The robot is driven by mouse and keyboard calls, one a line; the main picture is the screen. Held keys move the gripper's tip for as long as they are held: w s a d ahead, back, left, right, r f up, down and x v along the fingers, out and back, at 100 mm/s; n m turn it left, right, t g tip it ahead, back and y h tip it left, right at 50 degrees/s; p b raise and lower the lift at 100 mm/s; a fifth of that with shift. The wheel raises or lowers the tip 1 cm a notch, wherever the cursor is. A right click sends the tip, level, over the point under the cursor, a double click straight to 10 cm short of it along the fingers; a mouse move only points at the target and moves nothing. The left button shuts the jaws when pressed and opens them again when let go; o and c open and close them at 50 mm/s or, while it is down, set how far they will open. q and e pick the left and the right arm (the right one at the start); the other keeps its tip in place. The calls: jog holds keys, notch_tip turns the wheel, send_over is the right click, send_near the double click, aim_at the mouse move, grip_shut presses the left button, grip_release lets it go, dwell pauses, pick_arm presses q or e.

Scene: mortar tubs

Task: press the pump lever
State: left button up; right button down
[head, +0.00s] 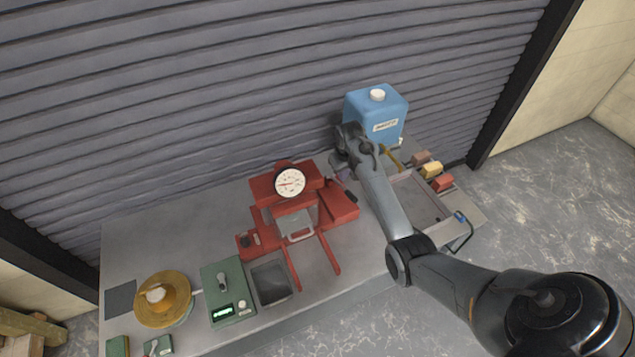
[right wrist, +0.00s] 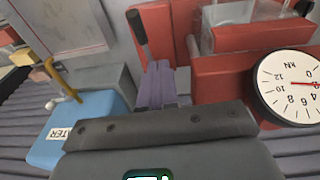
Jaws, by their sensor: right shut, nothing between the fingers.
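The red press (head: 293,205) with a round white dial (head: 290,182) stands in the middle of the bench. Its pump lever, a bar with a black grip, shows in the right wrist view (right wrist: 137,27) and at the press's right side in the head view (head: 351,192). My right gripper (head: 343,175) is above the right part of the press. In the right wrist view its purple fingers (right wrist: 158,76) are shut and empty, close to the lever's grip; I cannot tell whether they touch it. My left gripper is in neither view.
A blue water container (head: 376,112) with a tap stands behind my right arm. A grey tray (head: 427,203) and several coloured blocks (head: 431,169) are to the right. A green scale (head: 229,291) and a yellow round pan (head: 163,299) are on the left.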

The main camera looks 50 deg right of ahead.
jog(key=d+r, duration=0.2)
jog(key=shift+s+d+r+p, duration=0.2)
jog(key=shift+s+r+p, duration=0.15)
send_over(349, 194)
jog(key=w, duration=0.1)
notch_tip(349, 194, down, 7)
jog(key=f+b, duration=0.1)
jog(key=f, duration=0.1)
jog(key=f+b, duration=0.3)
jog(key=b, duration=0.1)
jog(key=shift+s+a+f, duration=0.15)
jog(key=shift+s+f, duration=0.25)
jog(key=shift+s+f+b, duration=0.2)
jog(key=shift+f+b, duration=0.2)
jog(key=shift+b, duration=0.05)
